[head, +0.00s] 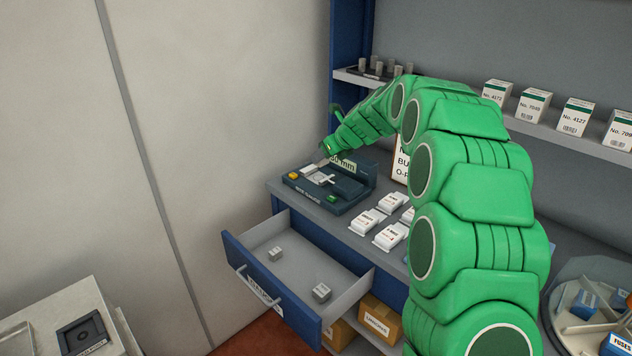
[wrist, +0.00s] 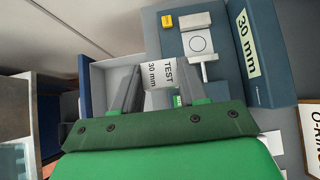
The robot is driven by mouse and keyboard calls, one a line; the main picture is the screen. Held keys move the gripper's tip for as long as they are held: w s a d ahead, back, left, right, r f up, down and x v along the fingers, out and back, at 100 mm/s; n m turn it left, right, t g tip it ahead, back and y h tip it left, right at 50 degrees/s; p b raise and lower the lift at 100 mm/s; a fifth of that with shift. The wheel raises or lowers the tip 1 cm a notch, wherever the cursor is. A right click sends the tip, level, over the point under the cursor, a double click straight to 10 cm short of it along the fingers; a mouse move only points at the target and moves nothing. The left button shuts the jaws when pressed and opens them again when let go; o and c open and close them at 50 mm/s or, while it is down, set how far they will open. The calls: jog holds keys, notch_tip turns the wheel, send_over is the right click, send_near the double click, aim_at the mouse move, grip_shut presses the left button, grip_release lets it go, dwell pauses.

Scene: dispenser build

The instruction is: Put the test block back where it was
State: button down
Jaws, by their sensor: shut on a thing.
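The test block (wrist: 160,76) is a light grey block with a label reading "TEST 30 mm". It sits between the two fingers of my gripper (wrist: 158,84), which is shut on it. In the head view my gripper (head: 325,158) is small and reaches over the back of the dark gauge (head: 328,209); the block cannot be made out there. The gauge also shows in the wrist view (wrist: 170,45), just beyond the fingers, with a yellow button, a light plate with a circle and a "30 mm" display. The block appears apart from the gauge plate.
A blue-fronted drawer (head: 247,287) stands open below the counter, with two small grey blocks (head: 276,253) (head: 321,293) in it. White packets (head: 367,222) lie right of the gauge. A dark square holder (head: 82,334) is at lower left. A shelf (head: 466,112) with boxes runs behind.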

jog(key=s+f+m, duration=0.1)
jog(key=f, duration=0.2)
jog(key=s+d+f+h, duration=0.1)
jog(key=s+f, duration=0.1)
jog(key=f, duration=0.2)
jog(key=s+d+f+m+t, duration=0.1)
jog(key=s+f, duration=0.1)
jog(key=f, duration=0.1)
jog(key=shift+d+f+m+h, duration=0.1)
jog(key=shift+f+m+h, duration=0.05)
jog(key=shift+m+h, duration=0.15)
jog(key=s+a+f+m+h, duration=0.1)
jog(key=s+a+f, duration=0.4)
jog(key=f, duration=0.2)
jog(key=s+a+f+m, duration=0.1)
jog(key=s+a+f, duration=0.4)
jog(key=s+f, duration=0.15)
jog(key=shift+t, duration=0.4)
jog(key=shift+w+f, duration=0.25)
jog(key=shift+f, duration=1.85)
jog(key=shift+w+f, duration=0.2)
jog(key=shift+f, duration=1.9)
jog(key=shift+f, duration=0.1)
jog(key=c, duration=0.6)
grip_release()
